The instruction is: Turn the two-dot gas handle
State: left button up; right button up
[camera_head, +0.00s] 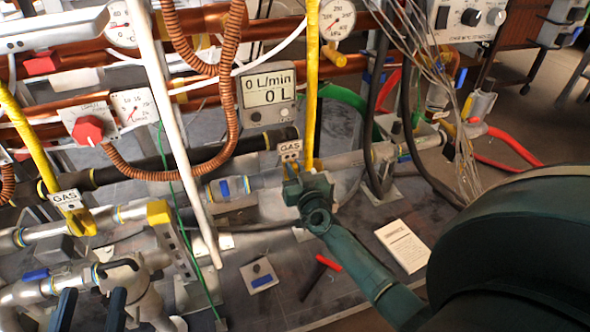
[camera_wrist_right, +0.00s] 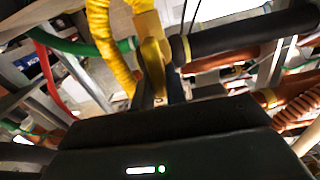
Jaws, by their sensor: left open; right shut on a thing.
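A white GAS tag (camera_head: 290,148) with small dots hangs in the middle of the head view, by the lower end of a yellow gas hose (camera_head: 312,85). My right gripper (camera_head: 298,180) is just below this tag and hides most of the handle there. In the right wrist view, its fingers (camera_wrist_right: 162,90) are shut on a yellow handle (camera_wrist_right: 151,50) at the end of the yellow hose. Another GAS tag (camera_head: 67,200) with dots too small to count is at the left, beside a yellow handle (camera_head: 82,222). My left gripper (camera_head: 88,308) is open and empty at the lower left.
A flow meter (camera_head: 268,92) reads 0 L/min and 0 L. Copper pipes, gauges and a red knob (camera_head: 88,130) fill the back. A white pole (camera_head: 172,130) stands between my grippers. A paper card (camera_head: 402,246) and a red-handled tool (camera_head: 328,263) lie on the board.

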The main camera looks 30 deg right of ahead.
jog(key=shift+m, duration=0.3)
grip_shut()
jog(key=m, duration=0.2)
jog(key=shift+s+d+f+m, duration=0.1)
jog(key=shift+d+m, duration=0.1)
jog(key=shift+m, duration=0.2)
pick_arm(q)
jog(key=shift+w+a+r+m+t+h+b, duration=0.1)
jog(key=shift+w+r+m+t+h+b, duration=0.25)
jog(key=shift+r+b, duration=0.3)
jog(key=shift+w+a+r+m+t+h+b, duration=0.15)
jog(key=shift+r+m+t+h+b, duration=0.25)
jog(key=shift+r+m+b, duration=0.2)
pick_arm(e)
jog(key=shift+s+d+f+m, duration=0.15)
jog(key=shift+f+m, duration=0.1)
jog(key=shift+m, duration=2)
jog(key=shift+w+d+f+m, duration=0.1)
jog(key=shift+f+m, duration=0.15)
jog(key=shift+m, duration=1.95)
jog(key=shift+s+d+f+m, duration=0.15)
jog(key=shift+f+m, duration=0.1)
jog(key=shift+m, duration=2)
pick_arm(q)
jog(key=shift+r+h, duration=0.1)
jog(key=shift+h, duration=0.25)
pick_arm(e)
jog(key=shift+w, duration=0.1)
jog(key=o, duration=0.7)
grip_release()
